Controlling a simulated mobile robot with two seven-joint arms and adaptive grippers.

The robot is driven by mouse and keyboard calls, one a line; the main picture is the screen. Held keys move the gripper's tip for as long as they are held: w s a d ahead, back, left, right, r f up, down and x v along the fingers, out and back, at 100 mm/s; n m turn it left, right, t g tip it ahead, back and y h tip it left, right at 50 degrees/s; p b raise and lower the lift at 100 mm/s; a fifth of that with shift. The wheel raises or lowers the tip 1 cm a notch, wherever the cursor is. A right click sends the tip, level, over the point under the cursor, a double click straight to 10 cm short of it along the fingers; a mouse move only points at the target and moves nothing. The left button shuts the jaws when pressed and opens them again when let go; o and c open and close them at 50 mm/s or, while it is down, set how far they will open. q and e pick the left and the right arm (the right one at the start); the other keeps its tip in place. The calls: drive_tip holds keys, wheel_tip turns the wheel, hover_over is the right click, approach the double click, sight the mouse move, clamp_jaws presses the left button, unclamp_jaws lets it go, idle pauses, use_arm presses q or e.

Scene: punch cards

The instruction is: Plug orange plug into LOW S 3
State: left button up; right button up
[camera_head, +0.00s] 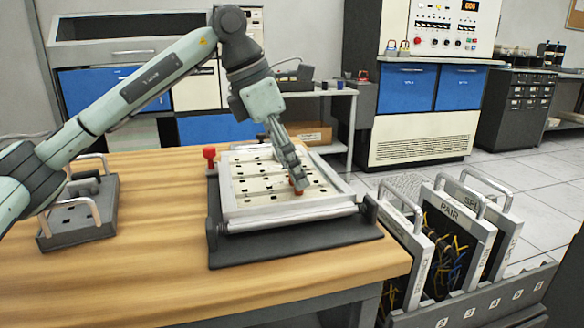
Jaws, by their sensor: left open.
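A light panel (243,190) with rows of dark sockets lies in a dark frame on the wooden table. A small orange piece (299,191), which looks like the orange plug, is at the panel's right part. My left gripper (296,180) is over the panel, pointing down, with its open fingertips right at this orange piece. The fingers hide part of it, and I cannot tell whether it sits in a socket. The socket labels, LOW S 3 among them, are too small to read. My right gripper is out of view.
A red knob (209,153) stands at the panel frame's left back corner. A grey block with handles (78,222) is at the table's left. Handled panels, one marked PAIR (451,209), stand in a numbered rack (478,306) right of the table. The table front is clear.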

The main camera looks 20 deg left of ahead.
use_arm(q)
drive_tip(key=v, duration=1.1)
drive_tip(key=shift+r, duration=0.15)
